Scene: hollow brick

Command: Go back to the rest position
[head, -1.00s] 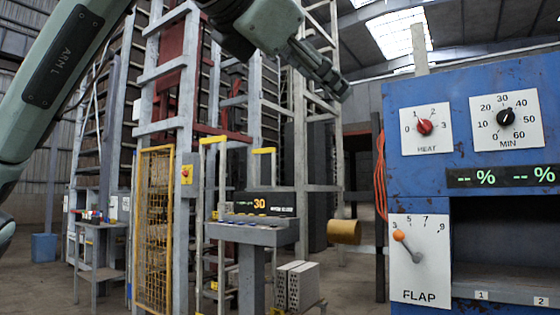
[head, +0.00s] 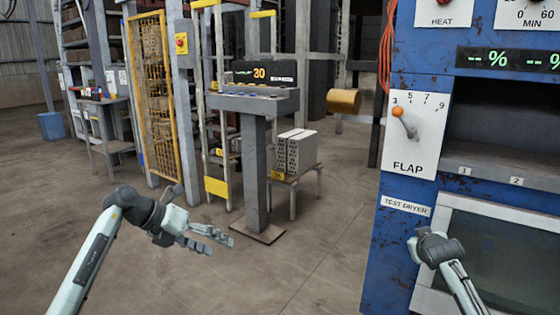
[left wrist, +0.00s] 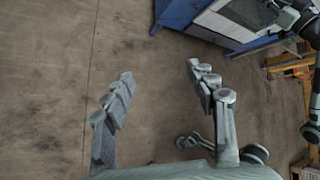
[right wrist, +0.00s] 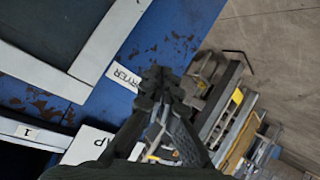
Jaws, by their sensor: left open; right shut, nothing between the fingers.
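My left gripper (head: 220,240) is open and empty at the lower left of the head view, over bare floor. Its two spread fingers also show in the left wrist view (left wrist: 165,90) with only floor between them. My right gripper (head: 430,236) is at the lower right of the head view, in front of the blue test dryer (head: 390,240). In the right wrist view its fingers (right wrist: 157,78) are closed together with nothing between them. The head view does not show whether it touches the dryer.
A grey control pedestal (head: 254,170) stands at the middle, with hollow bricks (head: 297,152) on a small stand beside it. A yellow mesh gate (head: 157,95) is behind to the left. The flap lever (head: 404,120) is on the dryer. Floor at the front middle is clear.

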